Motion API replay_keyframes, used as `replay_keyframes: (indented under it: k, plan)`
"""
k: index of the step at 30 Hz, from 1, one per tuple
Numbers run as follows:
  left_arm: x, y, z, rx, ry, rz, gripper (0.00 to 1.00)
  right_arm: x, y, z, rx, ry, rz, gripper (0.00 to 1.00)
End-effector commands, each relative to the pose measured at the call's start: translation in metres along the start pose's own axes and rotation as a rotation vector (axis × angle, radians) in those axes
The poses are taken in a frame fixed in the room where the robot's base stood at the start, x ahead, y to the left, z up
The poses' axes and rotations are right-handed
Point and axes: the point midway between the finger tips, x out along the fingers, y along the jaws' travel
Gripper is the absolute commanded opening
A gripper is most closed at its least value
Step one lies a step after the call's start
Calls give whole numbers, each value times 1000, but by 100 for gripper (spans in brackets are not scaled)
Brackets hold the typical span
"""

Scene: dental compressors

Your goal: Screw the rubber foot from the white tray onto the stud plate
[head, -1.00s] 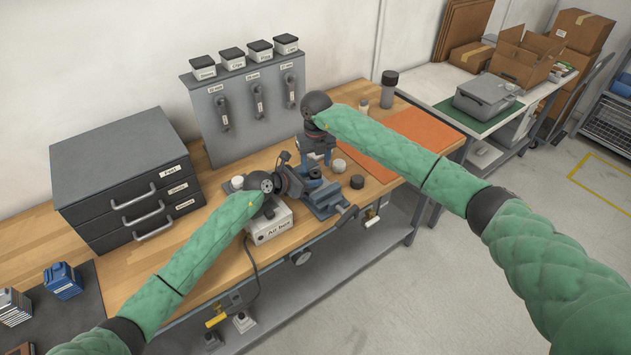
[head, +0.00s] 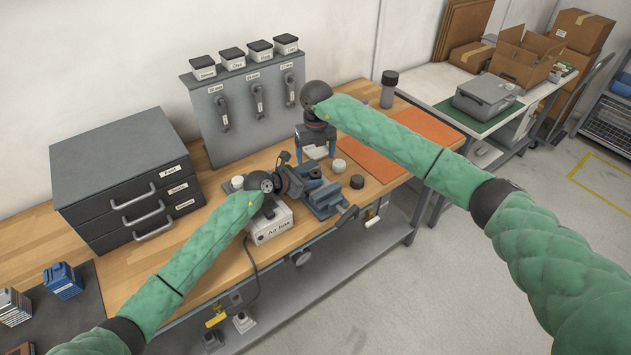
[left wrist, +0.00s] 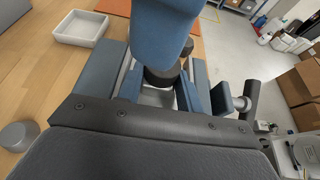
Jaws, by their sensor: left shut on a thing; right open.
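My left gripper (left wrist: 165,68) is shut on the dark round rubber foot (left wrist: 160,77), just above the blue vise (left wrist: 196,92). In the head view this gripper (head: 291,182) is at the left of the vise (head: 326,200). A pale surface between the vise jaws, seemingly the stud plate (left wrist: 155,97), lies under the foot; I cannot tell whether they touch. The white tray (left wrist: 80,28) looks empty in the left wrist view. My right gripper (head: 317,151) is open and pointed down behind the vise, with a pale thing, probably the tray, behind its fingers.
A white round piece (head: 339,166) and a black one (head: 357,181) stand right of the vise. The Air box (head: 270,225) sits at the bench's front edge. A drawer cabinet (head: 120,170) stands left, a tool panel (head: 250,105) behind. The orange mat (head: 375,160) has free room.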

Motion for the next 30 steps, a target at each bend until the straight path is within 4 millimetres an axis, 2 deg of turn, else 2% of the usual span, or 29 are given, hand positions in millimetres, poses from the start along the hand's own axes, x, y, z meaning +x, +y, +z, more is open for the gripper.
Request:
replay_keyframes:
  k: [6, 13, 19, 28, 29, 30]
  plan:
    - [0, 1, 0, 1, -1, 2, 0, -44, 0, 0, 0, -1, 0, 81]
    - [0, 1, 0, 1, -1, 2, 0, -79, 0, 0, 0, 0, -1, 81]
    - [0, 1, 0, 0, -1, 2, 0, -92, 0, 0, 0, 2, 1, 81]
    - [0, 1, 1, 1, -1, 2, 0, -94, 0, 0, 1, 2, 0, 81]
    - [0, 1, 1, 1, -1, 2, 38, -94, 0, 0, 1, 2, 0, 81]
    - [0, 1, 1, 0, -1, 2, 46, -94, 0, 0, 1, 2, 0, 81]
